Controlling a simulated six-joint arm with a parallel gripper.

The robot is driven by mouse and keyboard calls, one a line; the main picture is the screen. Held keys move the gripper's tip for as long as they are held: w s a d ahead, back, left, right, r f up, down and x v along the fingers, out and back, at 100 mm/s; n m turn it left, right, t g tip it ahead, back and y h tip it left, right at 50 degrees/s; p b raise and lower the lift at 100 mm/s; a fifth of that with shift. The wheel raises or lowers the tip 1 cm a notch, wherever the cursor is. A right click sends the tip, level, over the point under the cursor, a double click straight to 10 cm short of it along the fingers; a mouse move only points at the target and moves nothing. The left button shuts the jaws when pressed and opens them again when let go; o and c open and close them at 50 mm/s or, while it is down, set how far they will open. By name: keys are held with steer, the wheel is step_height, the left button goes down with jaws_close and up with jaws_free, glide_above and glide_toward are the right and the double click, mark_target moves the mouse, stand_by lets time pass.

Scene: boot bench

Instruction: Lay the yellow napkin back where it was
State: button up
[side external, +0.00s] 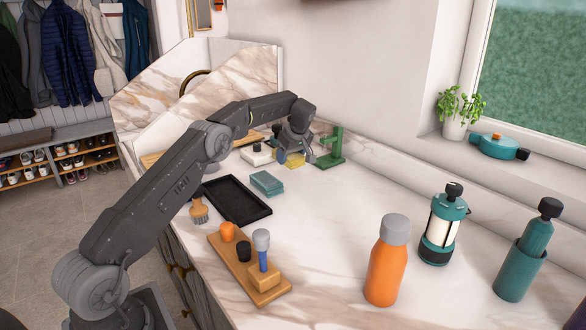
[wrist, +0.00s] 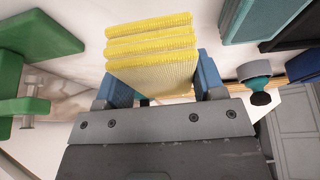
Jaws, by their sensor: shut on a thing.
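The yellow napkin (wrist: 150,45) is folded in several layers and sits between the two blue fingers of my gripper (wrist: 160,72) in the wrist view. The gripper is shut on it. In the side view my gripper (side external: 293,157) is at the far part of the counter, pointing down, with a bit of the yellow napkin (side external: 295,161) showing at its fingers. The napkin is just left of the green stand (side external: 330,150). I cannot tell whether the napkin touches the counter.
A white box with a dark knob (side external: 257,155) stands left of my gripper. A wooden block set (side external: 250,270), orange bottle (side external: 387,262) and lantern (side external: 443,226) stand nearer. The counter's middle is clear.

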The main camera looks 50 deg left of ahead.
mark_target(293, 176)
steer(key=shift+w+d+f, duration=0.25)
steer(key=shift+w+f, duration=0.05)
steer(key=shift+w, duration=0.05)
steer(key=shift+f, duration=1.95)
steer(key=shift+f, duration=0.1)
steer(key=o, duration=1)
steer(key=shift+f, duration=0.1)
steer(key=shift+c, duration=0.2)
